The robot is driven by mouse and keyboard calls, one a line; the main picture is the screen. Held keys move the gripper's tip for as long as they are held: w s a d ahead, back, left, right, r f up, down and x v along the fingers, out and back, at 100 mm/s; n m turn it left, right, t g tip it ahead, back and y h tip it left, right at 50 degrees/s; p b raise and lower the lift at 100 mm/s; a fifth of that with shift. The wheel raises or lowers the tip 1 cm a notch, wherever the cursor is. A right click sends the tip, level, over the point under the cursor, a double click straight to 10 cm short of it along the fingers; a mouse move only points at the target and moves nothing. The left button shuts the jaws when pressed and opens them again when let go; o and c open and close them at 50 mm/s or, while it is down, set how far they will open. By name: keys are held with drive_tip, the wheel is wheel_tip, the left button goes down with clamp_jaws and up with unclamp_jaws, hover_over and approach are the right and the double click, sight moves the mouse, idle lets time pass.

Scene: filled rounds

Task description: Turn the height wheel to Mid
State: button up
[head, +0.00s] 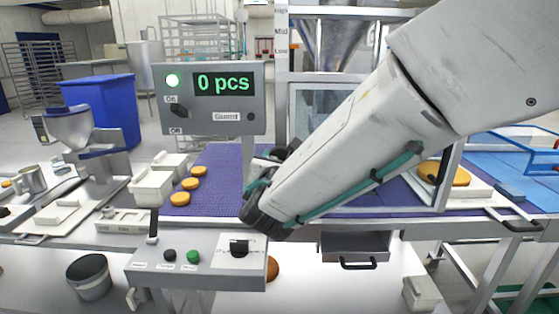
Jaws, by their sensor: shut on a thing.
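A pale upright post (281,75) behind the panel carries small height labels, with Mid (281,30) near the top of the picture and another label below it. I cannot make out a pointer on it. My arm crosses from the upper right. The dark parts of my gripper (272,157) show just beyond my wrist, at the foot of the post above the purple belt. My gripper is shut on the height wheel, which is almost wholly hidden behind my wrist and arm. The wheel's setting cannot be read.
A display box (210,98) reads 0 pcs, with a green lamp lit. Several orange rounds (187,184) lie on the purple belt (215,165). A grey control box (195,262) with knobs stands in front. A blue bin (100,105) stands at left.

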drive_tip(key=m, duration=0.7)
drive_tip(key=shift+d, duration=0.15)
drive_tip(key=m, duration=0.2)
drive_tip(key=m+y, duration=0.1)
drive_tip(key=m, duration=0.2)
drive_tip(key=shift+d+f+m+g, duration=0.1)
drive_tip(key=shift+m+g, duration=0.2)
idle(0.3)
drive_tip(key=o, duration=1)
drive_tip(key=shift+c, duration=0.2)
drive_tip(key=s, duration=0.7)
drive_tip(key=shift+s+r, duration=0.25)
drive_tip(key=shift+s, duration=0.15)
